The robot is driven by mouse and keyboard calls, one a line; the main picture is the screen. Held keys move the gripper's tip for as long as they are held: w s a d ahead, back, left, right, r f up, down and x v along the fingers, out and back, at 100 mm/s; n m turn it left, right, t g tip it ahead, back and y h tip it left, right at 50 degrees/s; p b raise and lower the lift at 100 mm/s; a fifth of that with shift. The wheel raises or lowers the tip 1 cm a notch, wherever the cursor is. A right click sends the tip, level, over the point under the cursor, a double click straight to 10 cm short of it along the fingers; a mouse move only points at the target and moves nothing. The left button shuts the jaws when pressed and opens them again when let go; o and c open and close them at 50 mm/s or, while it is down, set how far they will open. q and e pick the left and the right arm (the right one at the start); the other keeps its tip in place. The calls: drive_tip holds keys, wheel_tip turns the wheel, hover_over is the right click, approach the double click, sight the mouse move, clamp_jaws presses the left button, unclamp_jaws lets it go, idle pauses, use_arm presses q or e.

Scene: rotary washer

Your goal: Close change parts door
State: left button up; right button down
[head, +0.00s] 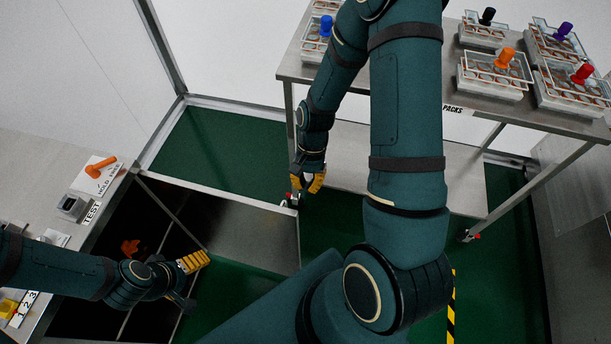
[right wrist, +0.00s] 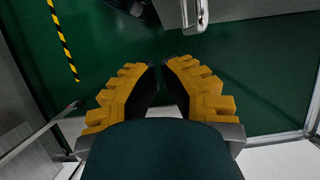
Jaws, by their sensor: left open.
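A grey metal door panel (head: 245,225) stands swung out from the dark cabinet under the left counter, so the cabinet is open. A small metal handle (head: 290,200) sits at its outer corner. In the right wrist view a metal handle (right wrist: 197,14) on a grey panel (right wrist: 240,8) lies beyond the fingertips. My right gripper (head: 307,186) is just above and right of the handle, apparently not holding it; its fingertips (right wrist: 160,68) are close together with a narrow gap. My left gripper (head: 195,264) is open and empty in front of the cabinet, below the panel.
The left counter (head: 40,150) bears an orange-handled item (head: 101,167). A metal table (head: 400,80) with several trays stands at the right. Green floor (head: 220,150) is clear around the panel. Yellow-black tape (head: 451,305) marks the floor.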

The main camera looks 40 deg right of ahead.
drive_tip(key=s+a+f+b, duration=0.1)
drive_tip(key=s+a+f, duration=0.2)
drive_tip(key=a+f, duration=0.1)
drive_tip(key=shift+s+a+f, duration=0.25)
drive_tip(key=shift+a+f, duration=0.05)
drive_tip(key=shift+f, duration=0.05)
drive_tip(key=shift+a, duration=0.1)
idle(0.3)
